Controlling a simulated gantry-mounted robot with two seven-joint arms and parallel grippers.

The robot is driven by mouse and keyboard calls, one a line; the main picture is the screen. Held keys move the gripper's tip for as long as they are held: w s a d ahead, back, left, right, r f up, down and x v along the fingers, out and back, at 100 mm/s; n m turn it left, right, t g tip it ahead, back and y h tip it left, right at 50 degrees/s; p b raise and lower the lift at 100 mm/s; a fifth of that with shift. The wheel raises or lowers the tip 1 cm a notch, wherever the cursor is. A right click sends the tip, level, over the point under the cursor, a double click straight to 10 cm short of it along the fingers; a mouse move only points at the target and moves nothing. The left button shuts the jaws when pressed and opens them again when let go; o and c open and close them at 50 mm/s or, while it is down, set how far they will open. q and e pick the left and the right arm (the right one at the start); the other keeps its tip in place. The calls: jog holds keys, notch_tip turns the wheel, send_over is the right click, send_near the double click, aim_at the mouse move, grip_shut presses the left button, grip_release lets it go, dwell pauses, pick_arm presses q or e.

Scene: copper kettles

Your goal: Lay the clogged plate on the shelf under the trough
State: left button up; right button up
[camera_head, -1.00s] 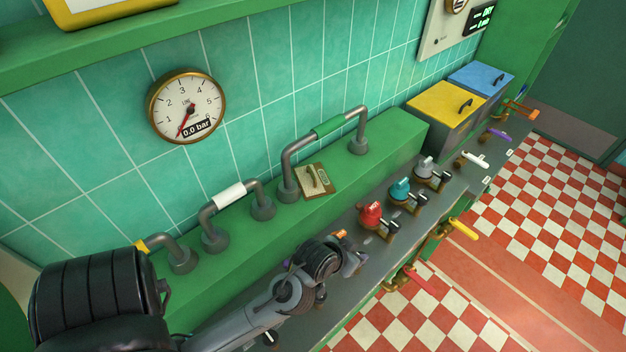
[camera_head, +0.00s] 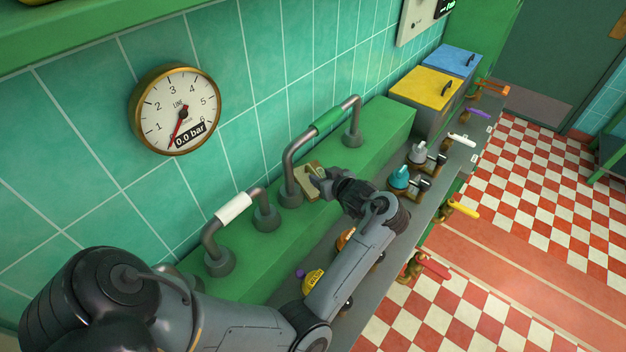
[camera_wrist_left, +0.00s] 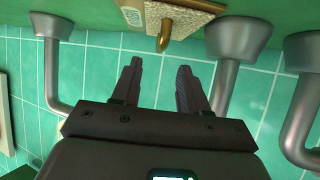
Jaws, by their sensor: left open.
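A small beige speckled plate (camera_head: 309,184) with a brass handle lies on top of the long green ledge (camera_head: 385,138), beside the foot of the pipe with the green band. It also shows at the top of the left wrist view (camera_wrist_left: 184,8), with its handle sticking out toward the fingers. My left gripper (camera_head: 320,182) is right beside the plate and partly covers it. In the left wrist view its two fingers (camera_wrist_left: 158,66) are apart with nothing between them. My right gripper is in neither view. I cannot make out a trough or a shelf under one.
Grey pipes, one with a white sleeve (camera_head: 234,207) and one with a green sleeve (camera_head: 329,119), rise from the ledge close to the gripper. Valves with teal (camera_head: 399,177) and grey knobs stand along the counter. Yellow-lidded (camera_head: 424,88) and blue-lidded (camera_head: 452,60) bins stand beyond.

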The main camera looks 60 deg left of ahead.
aim_at(313, 173)
pick_arm(q)
jog(key=shift+f+b+x, duration=0.25)
jog(key=shift+b+x, duration=0.1)
jog(key=shift+x, duration=3.5)
jog(key=shift+d, duration=0.1)
jog(key=shift+c, duration=0.2)
grip_shut()
jog(key=shift+r, duration=0.15)
